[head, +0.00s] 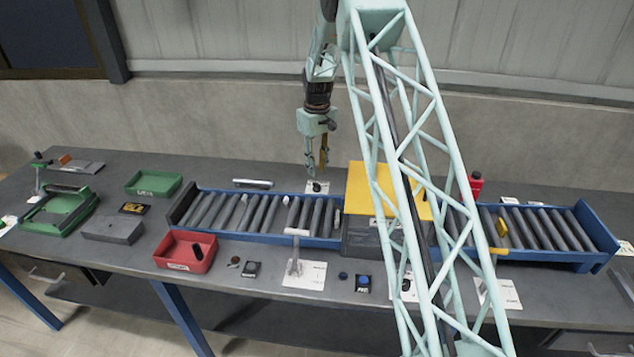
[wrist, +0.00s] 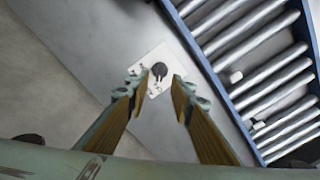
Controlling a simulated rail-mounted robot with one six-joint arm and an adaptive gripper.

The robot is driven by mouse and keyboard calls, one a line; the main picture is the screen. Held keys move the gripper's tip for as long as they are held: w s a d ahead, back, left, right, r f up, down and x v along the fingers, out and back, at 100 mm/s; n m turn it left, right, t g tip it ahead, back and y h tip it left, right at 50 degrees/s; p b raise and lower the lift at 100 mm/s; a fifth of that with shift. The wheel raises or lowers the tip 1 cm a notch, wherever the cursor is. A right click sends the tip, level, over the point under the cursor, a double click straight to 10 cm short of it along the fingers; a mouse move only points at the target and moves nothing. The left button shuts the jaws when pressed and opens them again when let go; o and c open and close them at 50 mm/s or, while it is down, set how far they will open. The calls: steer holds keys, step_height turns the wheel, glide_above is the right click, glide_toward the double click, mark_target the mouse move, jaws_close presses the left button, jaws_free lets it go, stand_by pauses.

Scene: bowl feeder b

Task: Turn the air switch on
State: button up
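A black knob on a white plate (head: 317,187), which looks like the air switch, lies on the bench behind the conveyor. In the wrist view the black knob (wrist: 159,70) sits near the middle of its plate, with small dark marks beside it. I cannot read its setting. My gripper (head: 317,172) points down above this plate. In the wrist view my gripper (wrist: 160,90) is open, with its two fingers apart on either side of the knob's line and nothing between them. The knob appears beyond the fingertips, and I see no contact.
The blue roller conveyor (head: 280,237) runs close in front of the plate, with a yellow-topped box (head: 372,180) just right. A metal cylinder (head: 253,183) lies to the left. A red bottle (head: 475,183) stands farther right. The wall (head: 230,120) is behind.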

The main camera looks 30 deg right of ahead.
mark_target(317, 184)
steer(key=shift+f, duration=3.4)
jaws_close()
